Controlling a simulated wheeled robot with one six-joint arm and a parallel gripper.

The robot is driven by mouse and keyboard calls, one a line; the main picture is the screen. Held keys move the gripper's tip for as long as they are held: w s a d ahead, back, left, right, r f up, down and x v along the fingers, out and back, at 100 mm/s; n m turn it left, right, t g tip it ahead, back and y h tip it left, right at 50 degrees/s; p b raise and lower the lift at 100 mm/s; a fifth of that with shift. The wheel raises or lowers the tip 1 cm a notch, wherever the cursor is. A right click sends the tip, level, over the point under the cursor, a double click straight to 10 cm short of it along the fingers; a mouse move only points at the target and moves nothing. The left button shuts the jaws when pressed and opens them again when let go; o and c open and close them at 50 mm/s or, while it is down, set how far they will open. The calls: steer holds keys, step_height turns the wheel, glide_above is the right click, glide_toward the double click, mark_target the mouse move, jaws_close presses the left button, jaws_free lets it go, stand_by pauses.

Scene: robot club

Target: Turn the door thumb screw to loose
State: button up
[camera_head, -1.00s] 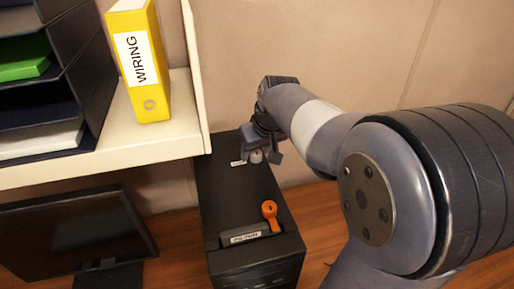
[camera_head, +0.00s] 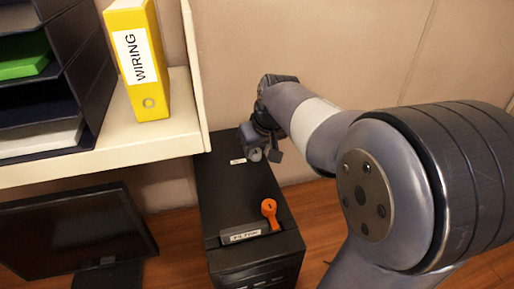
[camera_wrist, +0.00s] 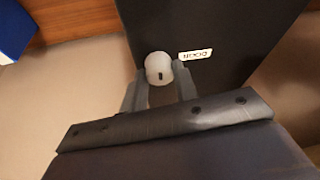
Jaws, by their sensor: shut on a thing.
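The door thumb screw is a pale round knob (camera_wrist: 158,66) with a short dark mark on its face. It sits on the black computer case (camera_head: 229,190), beside a small white label (camera_wrist: 195,54) that appears to read DOOR. In the wrist view my gripper (camera_wrist: 161,74) has one finger on each side of the knob and is shut on it. In the head view my gripper (camera_head: 264,155) is at the far end of the case top, and the knob (camera_head: 256,155) shows small and partly covered by the fingers.
An orange lever (camera_head: 270,212) stands near the front of the case top, beside a label (camera_head: 241,236) that seems to read FILTER. A shelf (camera_head: 120,140) with a yellow WIRING binder (camera_head: 140,75) is close on the left. A dark monitor (camera_head: 70,237) stands below it.

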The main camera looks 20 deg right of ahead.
steer(key=shift+n, duration=0.3)
steer(key=n, duration=0.1)
steer(key=n+y+b, duration=0.1)
steer(key=n, duration=0.1)
steer(key=shift+w+d+n+y+b, duration=0.1)
steer(key=shift+d+n+y+b, duration=0.05)
steer(key=shift+n+y+b, duration=0.15)
steer(key=n+g, duration=0.1)
steer(key=n, duration=0.1)
steer(key=n+y+b, duration=0.1)
steer(key=n, duration=0.1)
steer(key=shift+w+n+g, duration=0.1)
steer(key=shift+n+g, duration=0.2)
steer(key=shift+g, duration=0.1)
steer(key=n+g, duration=0.1)
steer(key=n, duration=0.3)
steer(key=shift+w+n+g+y, duration=0.15)
steer(key=shift+n+g+y, duration=0.15)
steer(key=shift+g+y, duration=0.1)
steer(key=shift+w+n+g+p, duration=0.1)
steer(key=shift+n+g+p, duration=0.6)
steer(key=shift+n, duration=1.5)
steer(key=o, duration=1)
